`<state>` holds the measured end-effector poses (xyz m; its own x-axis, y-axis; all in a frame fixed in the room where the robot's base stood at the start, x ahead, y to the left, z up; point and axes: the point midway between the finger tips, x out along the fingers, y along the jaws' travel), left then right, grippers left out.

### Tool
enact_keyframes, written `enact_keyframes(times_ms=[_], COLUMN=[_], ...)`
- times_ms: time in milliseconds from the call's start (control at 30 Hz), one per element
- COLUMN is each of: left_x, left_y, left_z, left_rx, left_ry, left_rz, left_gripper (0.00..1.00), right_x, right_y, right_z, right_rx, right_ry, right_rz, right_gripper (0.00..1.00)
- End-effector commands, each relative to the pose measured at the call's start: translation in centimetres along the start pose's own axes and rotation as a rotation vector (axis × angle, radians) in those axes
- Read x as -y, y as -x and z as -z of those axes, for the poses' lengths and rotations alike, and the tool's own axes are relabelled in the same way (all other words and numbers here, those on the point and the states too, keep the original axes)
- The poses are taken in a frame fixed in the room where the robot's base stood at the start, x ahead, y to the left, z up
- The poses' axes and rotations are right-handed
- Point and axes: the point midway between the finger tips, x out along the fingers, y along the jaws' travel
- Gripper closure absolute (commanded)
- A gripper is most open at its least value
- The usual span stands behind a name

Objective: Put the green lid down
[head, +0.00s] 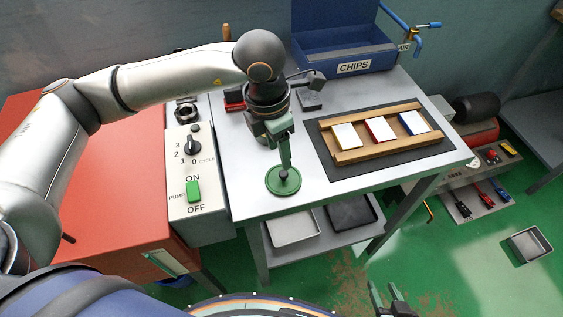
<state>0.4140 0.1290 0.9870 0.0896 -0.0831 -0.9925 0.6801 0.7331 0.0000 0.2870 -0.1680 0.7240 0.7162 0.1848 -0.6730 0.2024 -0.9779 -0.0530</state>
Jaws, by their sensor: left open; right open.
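The green lid (271,183), a round disc with a dark knob in its middle, lies on the grey cart top (246,166) near the front edge. My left gripper (288,172) reaches down over it from above, its green fingers at the knob. It is open; whether the fingers touch the knob I cannot tell. The fingers hide part of the lid's back. My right gripper (390,293) is open and empty at the bottom edge, low in front of the cart and away from the lid.
A wooden rack (376,153) with three coloured-edge plates sits on a dark mat (335,172) right of the lid. A blue CHIPS bin (345,54) stands behind. A control box (183,222) with a dial and green switch stands left. Cart top around the lid is clear.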

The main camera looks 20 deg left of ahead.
Motion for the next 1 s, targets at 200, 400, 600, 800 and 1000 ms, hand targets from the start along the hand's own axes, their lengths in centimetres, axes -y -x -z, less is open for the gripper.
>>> enact_keyframes(times_ms=[200,400,600,800,1000], left_x=[0.0,0.0,0.0,0.0,0.0], left_y=[3.2,4.1,4.1,4.0,4.0], left_z=[0.0,0.0,0.0,0.0,0.0], left_rx=[0.001,-0.001,-0.001,-0.001,-0.001], left_ry=[-0.001,0.0,-0.001,-0.001,-0.001], left_rz=[-0.002,-0.001,0.0,0.0,0.0], left_gripper=[0.45,0.45,0.45,0.45,0.45], right_x=[0.0,0.0,0.0,0.0,-0.1], right_y=[-0.3,-0.3,-0.3,-0.3,-0.3], right_z=[-0.3,-0.4,-0.4,-0.4,-0.3], right_rx=[0.001,0.001,0.001,0.002,0.0], right_ry=[0.0,0.0,0.0,0.0,0.0], right_rz=[0.0,0.0,0.0,0.0,0.0], right_gripper=[0.5,0.5,0.5,0.5,0.5])
